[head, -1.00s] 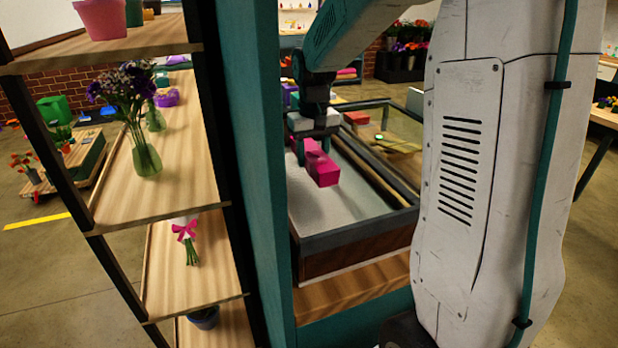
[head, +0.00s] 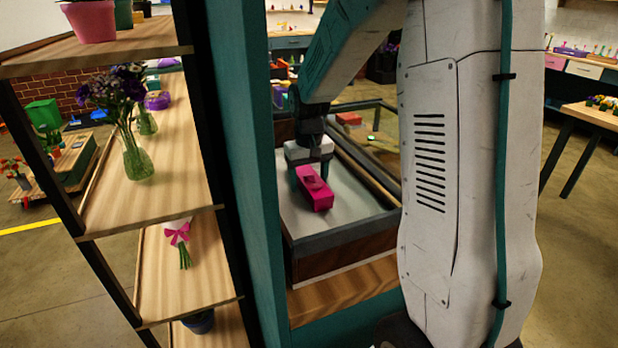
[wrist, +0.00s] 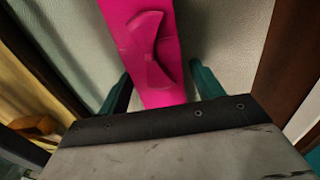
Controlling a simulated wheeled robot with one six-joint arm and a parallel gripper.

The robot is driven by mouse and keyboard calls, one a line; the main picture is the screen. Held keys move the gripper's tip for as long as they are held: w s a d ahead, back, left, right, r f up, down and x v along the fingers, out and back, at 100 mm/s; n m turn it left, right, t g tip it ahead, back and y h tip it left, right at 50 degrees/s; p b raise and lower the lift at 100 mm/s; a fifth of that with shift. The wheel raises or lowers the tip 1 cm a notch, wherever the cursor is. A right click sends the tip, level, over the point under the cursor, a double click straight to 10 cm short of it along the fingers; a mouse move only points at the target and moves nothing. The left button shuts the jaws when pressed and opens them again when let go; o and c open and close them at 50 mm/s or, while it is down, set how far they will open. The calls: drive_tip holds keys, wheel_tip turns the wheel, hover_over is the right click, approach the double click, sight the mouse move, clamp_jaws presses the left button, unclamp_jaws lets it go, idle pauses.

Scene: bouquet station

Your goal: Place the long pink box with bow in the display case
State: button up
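The long pink box with bow (head: 319,198) lies inside the display case (head: 343,240), on or just above its pale floor, near the front. The wrist view shows the box (wrist: 161,98) and its raised pink bow from above. My gripper (head: 310,172) is around the far part of the box. Whether the box's underside touches the floor is hidden.
A teal post (head: 243,150) stands close left of the case. Beyond it, a wooden shelf (head: 190,190) holds a flower vase (head: 138,155) and a small bouquet with a pink bow (head: 178,236). Pale case floor is free around the box.

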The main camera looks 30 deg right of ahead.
sight(309, 176)
wheel_tip(309, 176, up, 12)
drive_tip(key=s+a+r+n, duration=0.1)
drive_tip(key=s+a+r, duration=0.1)
drive_tip(key=s+a, duration=0.35)
drive_tip(key=s+a+r, duration=0.2)
drive_tip(key=s+a, duration=0.1)
drive_tip(key=s, duration=0.6)
drive_tip(key=s+a+f, duration=0.1)
drive_tip(key=s+a, duration=0.1)
drive_tip(key=s, duration=0.5)
drive_tip(key=s+a+f+n+t, duration=0.1)
drive_tip(key=s+f, duration=0.1)
drive_tip(key=s, duration=0.4)
drive_tip(key=shift+s+a, duration=0.35)
drive_tip(key=shift+s, duration=0.05)
